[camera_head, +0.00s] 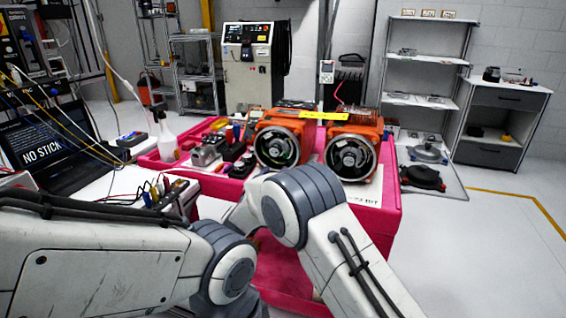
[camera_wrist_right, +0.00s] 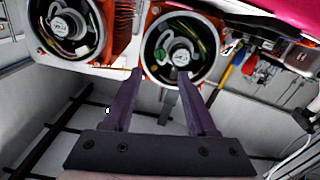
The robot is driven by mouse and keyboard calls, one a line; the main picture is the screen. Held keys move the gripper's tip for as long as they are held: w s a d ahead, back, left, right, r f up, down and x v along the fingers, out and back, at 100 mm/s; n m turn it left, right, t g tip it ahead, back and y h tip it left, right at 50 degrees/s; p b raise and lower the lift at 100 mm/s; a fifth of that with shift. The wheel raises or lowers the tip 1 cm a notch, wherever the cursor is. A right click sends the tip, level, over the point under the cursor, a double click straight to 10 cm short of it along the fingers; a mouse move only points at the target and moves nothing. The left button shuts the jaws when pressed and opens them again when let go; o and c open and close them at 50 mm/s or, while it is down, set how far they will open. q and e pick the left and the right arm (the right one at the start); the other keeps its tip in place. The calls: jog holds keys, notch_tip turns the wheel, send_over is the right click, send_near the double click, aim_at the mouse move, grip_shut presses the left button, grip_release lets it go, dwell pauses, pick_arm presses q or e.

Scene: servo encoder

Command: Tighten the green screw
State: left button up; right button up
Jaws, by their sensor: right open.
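Two orange servo motors with round open faces stand side by side on the red-pink bench, the left one (camera_head: 283,143) and the right one (camera_head: 352,155) in the head view. In the right wrist view the picture is turned over, so the left motor (camera_wrist_right: 180,50) is at upper middle and the right motor (camera_wrist_right: 70,28) at upper left. My left gripper is not in view.
The bench (camera_head: 392,215) has a raised pink edge. A laptop (camera_head: 45,148) with loose cables stands at far left. Shelves (camera_head: 428,60) and a drawer cabinet (camera_head: 500,125) stand behind, with clear floor at right.

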aim_at(285, 156)
jog(key=x, duration=0.9)
jog(key=shift+p, duration=0.3)
grip_shut()
